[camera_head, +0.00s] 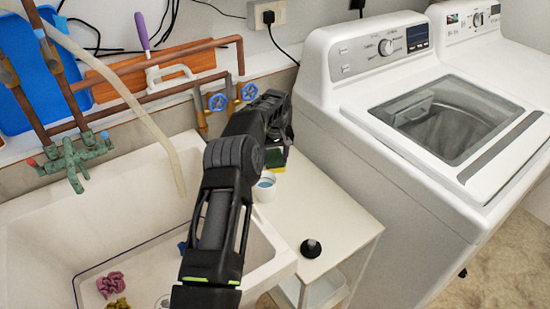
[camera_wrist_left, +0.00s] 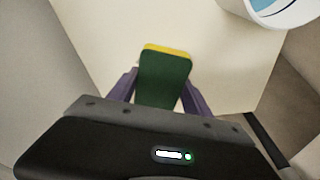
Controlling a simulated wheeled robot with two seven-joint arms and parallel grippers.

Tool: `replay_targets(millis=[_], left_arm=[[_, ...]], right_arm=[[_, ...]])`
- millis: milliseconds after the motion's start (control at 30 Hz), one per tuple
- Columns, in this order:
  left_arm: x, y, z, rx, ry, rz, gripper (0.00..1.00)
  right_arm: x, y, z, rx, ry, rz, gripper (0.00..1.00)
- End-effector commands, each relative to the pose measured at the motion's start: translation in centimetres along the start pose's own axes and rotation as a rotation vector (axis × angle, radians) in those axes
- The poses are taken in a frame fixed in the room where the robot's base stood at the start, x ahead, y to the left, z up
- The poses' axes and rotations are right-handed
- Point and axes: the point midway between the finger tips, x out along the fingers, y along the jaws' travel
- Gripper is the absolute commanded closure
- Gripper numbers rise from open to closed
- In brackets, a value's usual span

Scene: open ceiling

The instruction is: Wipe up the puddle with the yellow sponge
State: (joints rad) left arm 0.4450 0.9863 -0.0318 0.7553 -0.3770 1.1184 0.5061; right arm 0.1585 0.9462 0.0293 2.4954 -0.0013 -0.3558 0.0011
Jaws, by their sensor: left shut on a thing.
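The sponge (camera_wrist_left: 165,75) has a dark green face and a yellow layer along its far edge in the left wrist view. My left gripper (camera_wrist_left: 160,90) is shut on it, with a purple finger on each side. In the head view my left arm reaches over the small white table (camera_head: 335,222), and the sponge (camera_head: 274,158) shows partly below the gripper at the table's back. I cannot tell whether the sponge touches the table. No puddle can be made out in either view. My right gripper is not in view.
A white cup (camera_head: 264,188) with blue inside stands close to the sponge. A small black object (camera_head: 311,248) stands on the table's front part. The washing machine (camera_head: 385,160) is right, the sink (camera_head: 140,235) with coloured cloths left. Pipes with blue valves (camera_head: 217,102) are behind.

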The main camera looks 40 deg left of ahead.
Motion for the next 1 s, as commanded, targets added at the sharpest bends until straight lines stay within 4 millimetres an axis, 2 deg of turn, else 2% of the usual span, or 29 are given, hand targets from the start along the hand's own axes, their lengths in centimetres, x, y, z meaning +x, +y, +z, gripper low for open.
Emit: replay_targets(millis=[133, 300, 767, 1000], left_arm=[[0.2, -1.7, 0.7, -0.002, -0.005, -0.007, 0.75], [0.0, -2.9, 1.2, -0.002, -0.005, -0.006, 0.75], [-0.2, -3.2, 1.3, -0.002, -0.003, -0.004, 0.75], [-0.1, -4.9, 2.0, -0.004, -0.002, -0.005, 0.75]], right_arm=[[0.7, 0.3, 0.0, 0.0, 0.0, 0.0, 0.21], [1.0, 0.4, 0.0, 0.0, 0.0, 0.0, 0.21], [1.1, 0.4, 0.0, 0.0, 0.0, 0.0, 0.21], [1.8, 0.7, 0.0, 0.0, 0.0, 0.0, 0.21]])
